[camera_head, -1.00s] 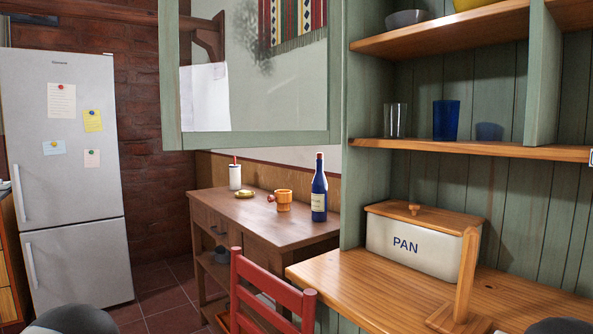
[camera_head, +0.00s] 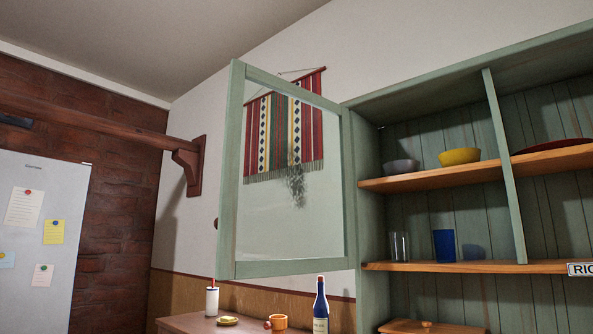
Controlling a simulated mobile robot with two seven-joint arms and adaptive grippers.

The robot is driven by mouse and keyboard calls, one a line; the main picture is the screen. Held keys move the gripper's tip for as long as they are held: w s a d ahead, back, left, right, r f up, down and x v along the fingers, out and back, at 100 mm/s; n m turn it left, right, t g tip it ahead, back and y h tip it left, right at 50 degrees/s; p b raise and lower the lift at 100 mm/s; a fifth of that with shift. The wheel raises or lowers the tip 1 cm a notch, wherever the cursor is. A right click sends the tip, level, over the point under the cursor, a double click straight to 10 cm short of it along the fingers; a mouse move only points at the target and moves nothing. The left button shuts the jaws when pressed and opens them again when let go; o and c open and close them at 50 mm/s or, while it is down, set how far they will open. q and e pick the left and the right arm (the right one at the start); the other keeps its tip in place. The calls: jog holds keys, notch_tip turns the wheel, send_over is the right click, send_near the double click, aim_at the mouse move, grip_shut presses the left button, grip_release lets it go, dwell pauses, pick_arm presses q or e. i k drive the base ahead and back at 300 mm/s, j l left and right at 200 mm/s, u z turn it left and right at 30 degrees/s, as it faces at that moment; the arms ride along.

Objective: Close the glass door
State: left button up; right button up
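The glass door (camera_head: 296,220) has a green frame around a clear pane. It stands swung open to the left of the green cabinet (camera_head: 372,190), joined at the cabinet's left side. A small dark knob (camera_head: 216,223) shows at the door's left edge. A striped wall hanging is seen through the pane. Neither of my grippers shows in the head view.
Cabinet shelves hold a grey bowl (camera_head: 401,167), a yellow bowl (camera_head: 459,156), a clear glass (camera_head: 399,246) and a blue cup (camera_head: 444,245). A fridge (camera_head: 35,255) is at left.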

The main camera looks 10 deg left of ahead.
aim_at(227, 268)
jog(key=j+z, duration=0.3)
jog(key=j, duration=0.4)
jog(key=k+j+z, duration=0.15)
jog(key=j+z, duration=0.15)
jog(key=j, duration=0.45)
jog(key=j+z, duration=0.25)
jog(key=j, duration=0.5)
jog(key=j+z, duration=0.3)
jog(key=j, duration=0.4)
jog(key=j+z, duration=0.3)
jog(key=j, duration=0.45)
jog(key=j+z, duration=0.25)
jog(key=j, duration=0.45)
jog(key=j+z, duration=0.4)
jog(key=j, duration=0.5)
jog(key=i, duration=0.05)
